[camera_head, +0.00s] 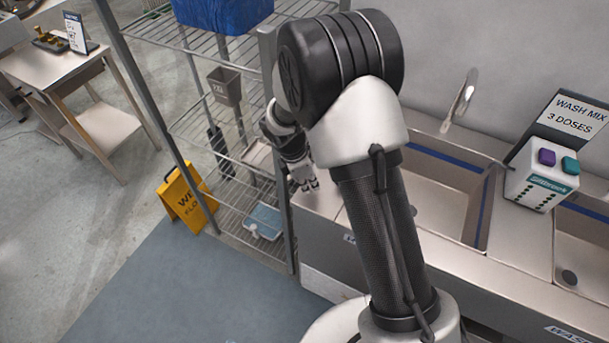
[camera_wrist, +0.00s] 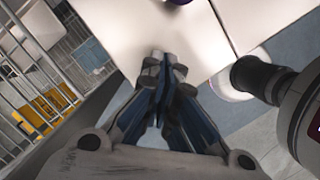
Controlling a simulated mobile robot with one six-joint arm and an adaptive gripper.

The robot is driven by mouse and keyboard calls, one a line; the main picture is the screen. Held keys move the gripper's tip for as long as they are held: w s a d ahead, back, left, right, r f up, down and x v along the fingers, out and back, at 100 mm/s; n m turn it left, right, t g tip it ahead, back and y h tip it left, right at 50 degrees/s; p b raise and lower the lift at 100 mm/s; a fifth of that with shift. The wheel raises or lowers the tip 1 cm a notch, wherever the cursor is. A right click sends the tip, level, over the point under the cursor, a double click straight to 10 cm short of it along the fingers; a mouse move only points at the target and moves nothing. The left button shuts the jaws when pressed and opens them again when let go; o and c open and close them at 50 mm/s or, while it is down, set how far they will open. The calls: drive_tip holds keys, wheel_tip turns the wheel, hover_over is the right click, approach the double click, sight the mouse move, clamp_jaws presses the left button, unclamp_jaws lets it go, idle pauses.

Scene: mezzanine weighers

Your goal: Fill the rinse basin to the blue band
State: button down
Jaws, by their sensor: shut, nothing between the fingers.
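A steel basin (camera_head: 455,200) with a blue band (camera_head: 484,207) on its walls lies behind my arm. My arm hides part of it and most of its front label, so I cannot read a name there. My gripper (camera_head: 304,187) is shut and empty at the counter's left end, beside the wire rack. In the wrist view its closed fingertips (camera_wrist: 165,60) are over a pale surface. A dark purple thing (camera_wrist: 178,2) is cut off at the top edge.
A second basin (camera_head: 583,255) is at the right, its front label cut off. Between them stands a white dispenser (camera_head: 540,182) with purple and teal buttons, by a "WASH MIX 3 DOSES" sign (camera_head: 575,118). A wire rack (camera_head: 190,125) and yellow floor sign (camera_head: 186,198) are left.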

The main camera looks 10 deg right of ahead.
sight(322, 196)
drive_tip(key=shift+w+d+f, duration=0.1)
drive_tip(key=shift+w+d, duration=0.05)
drive_tip(key=shift+d, duration=0.9)
drive_tip(key=shift+w+d+f, duration=0.1)
drive_tip(key=shift+w+d, duration=0.05)
drive_tip(key=shift+d, duration=0.85)
drive_tip(key=shift+s+d+r+n+p, duration=0.15)
drive_tip(key=shift+s+d+n+p, duration=0.25)
drive_tip(key=shift+d+n, duration=0.25)
drive_tip(key=shift+s+d+n+t+p, duration=0.3)
drive_tip(key=shift+d+n+p, duration=0.15)
drive_tip(key=shift+n, duration=0.5)
drive_tip(key=shift+w, duration=0.1)
drive_tip(key=shift+a+f, duration=0.25)
drive_tip(key=shift+a, duration=0.1)
drive_tip(key=a, duration=0.2)
drive_tip(key=s+a, duration=0.1)
drive_tip(key=shift+f+b, duration=0.35)
drive_tip(key=p+v, duration=0.3)
drive_tip(key=v, duration=0.7)
